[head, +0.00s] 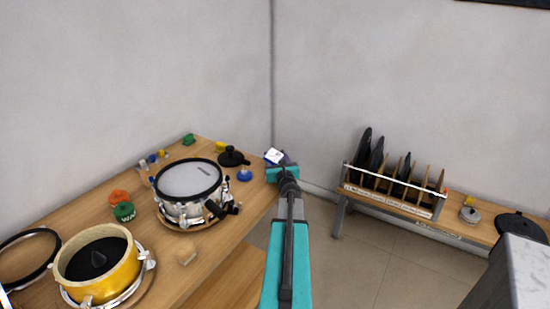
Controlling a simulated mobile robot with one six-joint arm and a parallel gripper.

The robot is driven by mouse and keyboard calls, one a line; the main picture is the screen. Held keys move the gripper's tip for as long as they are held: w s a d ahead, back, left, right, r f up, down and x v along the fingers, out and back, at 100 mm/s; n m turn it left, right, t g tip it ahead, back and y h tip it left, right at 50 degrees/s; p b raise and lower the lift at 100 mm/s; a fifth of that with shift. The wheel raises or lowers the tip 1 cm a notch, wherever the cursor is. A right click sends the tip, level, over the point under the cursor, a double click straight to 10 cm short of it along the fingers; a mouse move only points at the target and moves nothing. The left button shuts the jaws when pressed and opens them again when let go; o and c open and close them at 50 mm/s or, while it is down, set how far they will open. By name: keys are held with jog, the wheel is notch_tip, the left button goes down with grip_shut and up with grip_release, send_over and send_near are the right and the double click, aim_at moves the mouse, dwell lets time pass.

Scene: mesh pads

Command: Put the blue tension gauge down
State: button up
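The blue tension gauge (274,156), showing a small white face with blue edges, is at the tip of my gripper (281,168). My gripper appears shut on it, though the fingers are small and partly hidden by my teal wrist. The gauge is near the workbench's (257,197) right end, close to the room corner. From this view I cannot tell its height above the bench or whether it touches it.
A small blue item (244,174) and a black stand-like piece (232,157) lie just left of my gripper. A snare drum (188,183) and a yellow drum shell (98,262) stand further left. A rack with dark discs (392,185) is at right.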

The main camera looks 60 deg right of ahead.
aim_at(274, 163)
jog(key=o, duration=1.5)
jog(key=shift+r+p, duration=0.1)
jog(key=shift+p, duration=0.7)
jog(key=shift+s+a+f+b, duration=0.2)
jog(key=shift+s+a+b, duration=0.1)
jog(key=shift+a+b, duration=0.05)
jog(key=shift+b+v, duration=1.45)
jog(key=shift+v, duration=3.65)
jog(key=shift+s+r+p, duration=0.1)
jog(key=shift+r+p, duration=0.3)
jog(key=shift+p, duration=0.15)
jog(key=shift+s+a+p, duration=0.1)
jog(key=shift+a+p, duration=0.05)
jog(key=shift+p, duration=0.4)
jog(key=shift+s+a+p, duration=0.3)
jog(key=shift+a+p, duration=0.05)
jog(key=shift+p, duration=0.85)
jog(key=shift+s+a+f+p, duration=0.1)
jog(key=shift+s+a+p, duration=0.3)
jog(key=shift+p, duration=0.8)
